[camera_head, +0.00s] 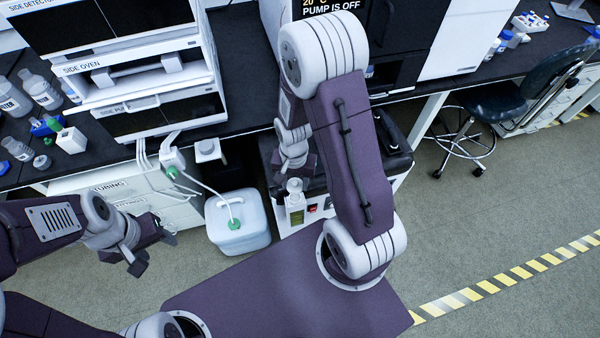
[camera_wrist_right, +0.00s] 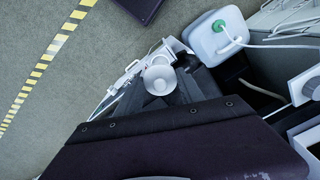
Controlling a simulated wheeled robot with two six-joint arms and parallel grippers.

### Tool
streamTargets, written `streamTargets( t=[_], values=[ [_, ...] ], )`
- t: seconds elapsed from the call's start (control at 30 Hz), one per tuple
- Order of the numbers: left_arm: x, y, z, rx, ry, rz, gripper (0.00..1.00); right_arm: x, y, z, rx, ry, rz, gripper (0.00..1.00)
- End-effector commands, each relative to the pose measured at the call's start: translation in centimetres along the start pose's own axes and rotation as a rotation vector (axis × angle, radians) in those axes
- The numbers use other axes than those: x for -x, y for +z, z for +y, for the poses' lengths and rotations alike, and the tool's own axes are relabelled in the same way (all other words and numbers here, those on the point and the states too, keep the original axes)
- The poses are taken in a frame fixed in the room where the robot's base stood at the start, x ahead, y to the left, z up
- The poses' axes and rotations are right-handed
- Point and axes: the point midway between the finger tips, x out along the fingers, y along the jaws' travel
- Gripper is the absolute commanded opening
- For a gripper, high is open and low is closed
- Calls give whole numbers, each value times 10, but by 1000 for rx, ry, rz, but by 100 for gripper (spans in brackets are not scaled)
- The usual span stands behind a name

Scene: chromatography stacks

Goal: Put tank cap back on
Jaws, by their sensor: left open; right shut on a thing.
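The pale blue-white tank (camera_head: 245,240) stands on the floor in front of the bench. A green cap (camera_head: 234,224) with a white tube sits at the tank's top; I cannot tell whether it is fastened. The tank (camera_wrist_right: 205,48) and green cap (camera_wrist_right: 219,26) also show in the right wrist view. My left gripper (camera_head: 152,251) is open and empty, left of the tank and apart from it. The bottle's round top (camera_wrist_right: 160,78) shows in the right wrist view.
A white tube runs from the cap to a fitting (camera_head: 172,162) at the bench edge. A dark-topped cabinet (camera_head: 398,160) stands behind my right arm. Bottles (camera_head: 40,90) stand on the bench at left. A stool (camera_head: 490,110) is at right.

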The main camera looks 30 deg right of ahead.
Motion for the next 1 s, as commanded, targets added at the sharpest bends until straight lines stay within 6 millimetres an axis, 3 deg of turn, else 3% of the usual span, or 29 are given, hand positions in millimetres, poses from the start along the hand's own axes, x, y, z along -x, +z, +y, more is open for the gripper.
streamTargets(
  t=[0.23, 0.6, 1.0],
  values=[
    [-16, 2, 0, 0, 0, 0, 54, -16, 0, 0, -1, 0, 0, 7],
    [-55, 6, -1, 0, 0, 0, 54, -57, 0, 0, -1, 1, -1, 7],
    [-59, 6, -1, 0, 0, 0, 54, -64, -1, 0, -1, 0, 0, 7]
  ],
)
